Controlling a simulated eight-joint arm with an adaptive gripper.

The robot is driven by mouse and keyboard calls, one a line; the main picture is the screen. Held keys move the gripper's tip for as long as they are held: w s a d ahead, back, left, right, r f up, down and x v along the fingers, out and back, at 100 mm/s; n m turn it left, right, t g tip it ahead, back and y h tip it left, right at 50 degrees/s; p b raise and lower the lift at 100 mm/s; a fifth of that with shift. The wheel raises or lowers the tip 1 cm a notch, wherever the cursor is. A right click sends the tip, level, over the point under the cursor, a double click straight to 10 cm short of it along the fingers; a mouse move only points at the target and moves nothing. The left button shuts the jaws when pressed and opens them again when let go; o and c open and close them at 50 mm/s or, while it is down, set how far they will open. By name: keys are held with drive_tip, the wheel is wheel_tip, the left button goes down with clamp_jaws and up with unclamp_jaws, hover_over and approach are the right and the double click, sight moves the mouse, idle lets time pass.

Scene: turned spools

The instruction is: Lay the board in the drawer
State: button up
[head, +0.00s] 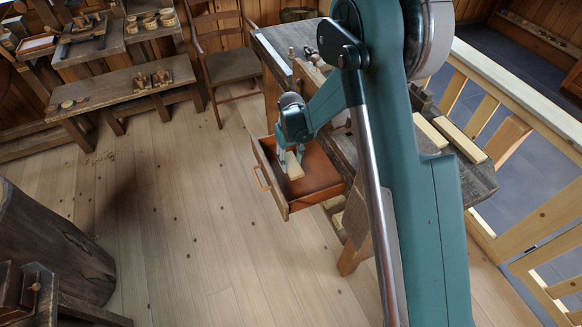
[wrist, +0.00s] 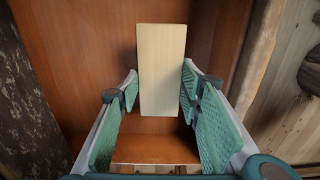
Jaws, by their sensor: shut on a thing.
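The board (wrist: 161,75) is a pale, flat wooden block. In the wrist view it stands between the two fingers of my gripper (wrist: 160,95), which is shut on it. In the head view the board (head: 294,166) shows below my gripper (head: 289,155), over the open drawer. The drawer (head: 272,187) is reddish-brown inside, pulled out from the workbench, with a pale handle on its front. The drawer's inside (wrist: 220,30) fills the background behind the board in the wrist view. I cannot tell whether the board touches the drawer floor.
The workbench (head: 270,48) stands behind the drawer, partly hidden by my arm. Pale boards (head: 460,139) lie on its right part. A chair (head: 236,65) and a low bench (head: 120,90) stand at the back.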

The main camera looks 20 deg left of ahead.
sight(291, 163)
drive_tip(key=shift+f, duration=0.1)
drive_tip(key=shift+f+b, duration=0.3)
drive_tip(key=shift+f, duration=1.45)
drive_tip(key=shift+f, duration=0.15)
drive_tip(key=o, duration=0.9)
drive_tip(key=shift+c, duration=0.2)
drive_tip(key=shift+o, duration=0.2)
wheel_tip(291, 163, up, 12)
drive_tip(key=shift+r+p, duration=0.15)
drive_tip(key=shift+p, duration=0.75)
